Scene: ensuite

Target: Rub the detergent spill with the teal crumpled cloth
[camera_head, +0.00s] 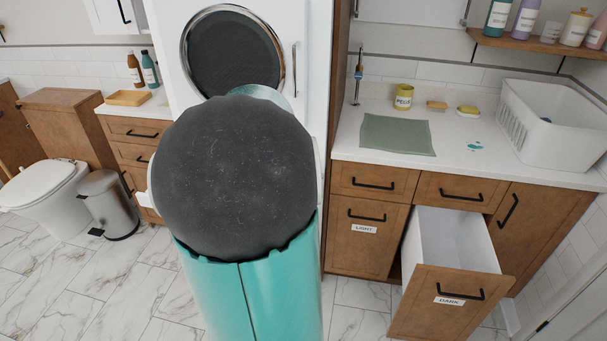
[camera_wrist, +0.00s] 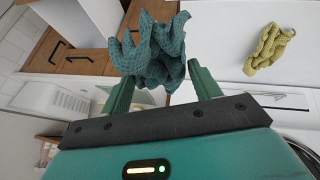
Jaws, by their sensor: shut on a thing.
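My gripper (camera_wrist: 162,84) is shut on the teal crumpled cloth (camera_wrist: 152,48), which bunches out beyond the fingertips in the wrist view. In the head view my own arm hides the gripper and this cloth. The detergent spill (camera_head: 475,147) is a small teal-green patch on the white counter. It lies between the flat grey-green mat (camera_head: 398,135) and the white basket (camera_head: 552,125). I cannot make out the spill clearly in the wrist view.
A yellow-green crumpled cloth (camera_wrist: 268,47) lies on a white surface in the wrist view. The drawer labelled DARK (camera_head: 450,300) is pulled open below the counter. A shelf (camera_head: 540,44) with bottles hangs above.

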